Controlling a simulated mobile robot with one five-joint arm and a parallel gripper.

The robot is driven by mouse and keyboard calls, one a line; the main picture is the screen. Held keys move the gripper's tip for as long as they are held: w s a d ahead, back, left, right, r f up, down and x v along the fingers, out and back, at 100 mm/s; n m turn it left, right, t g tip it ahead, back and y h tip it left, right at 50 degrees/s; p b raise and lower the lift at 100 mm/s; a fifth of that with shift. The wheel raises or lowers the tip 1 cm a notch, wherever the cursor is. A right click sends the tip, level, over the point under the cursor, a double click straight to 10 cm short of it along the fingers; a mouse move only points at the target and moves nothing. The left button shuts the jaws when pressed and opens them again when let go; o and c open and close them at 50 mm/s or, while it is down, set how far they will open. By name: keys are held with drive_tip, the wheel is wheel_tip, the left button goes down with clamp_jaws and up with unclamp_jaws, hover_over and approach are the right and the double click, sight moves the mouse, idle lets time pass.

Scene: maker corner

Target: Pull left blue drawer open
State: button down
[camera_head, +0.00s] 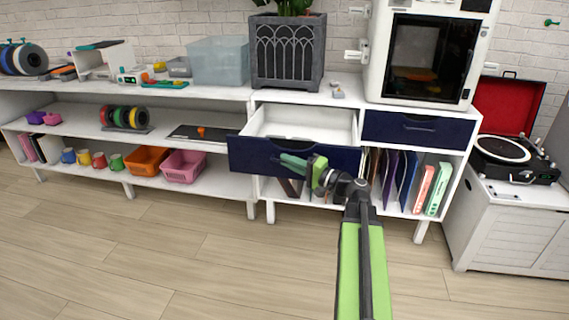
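The left blue drawer (250,155) stands pulled out of the white cabinet, and its empty white inside shows from above. Its dark blue front faces me. My gripper (290,164), green and black, is in front of the drawer front, near its middle.
A 3D printer (428,55) and a grey planter (287,52) stand on the cabinet top. Below the drawers are upright folders and books (432,188). Shelves at left hold orange (147,160) and pink bins (183,167). A record player (515,158) sits at right. The wooden floor is clear.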

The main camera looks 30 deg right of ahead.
drive_tip(key=c, duration=1.6)
unclamp_jaws()
drive_tip(key=shift+s+d, duration=0.1)
drive_tip(key=shift+d, duration=0.1)
drive_tip(key=shift+o, duration=0.4)
drive_tip(key=shift+a, duration=0.15)
drive_tip(key=b+v, duration=0.1)
drive_tip(key=v, duration=1.6)
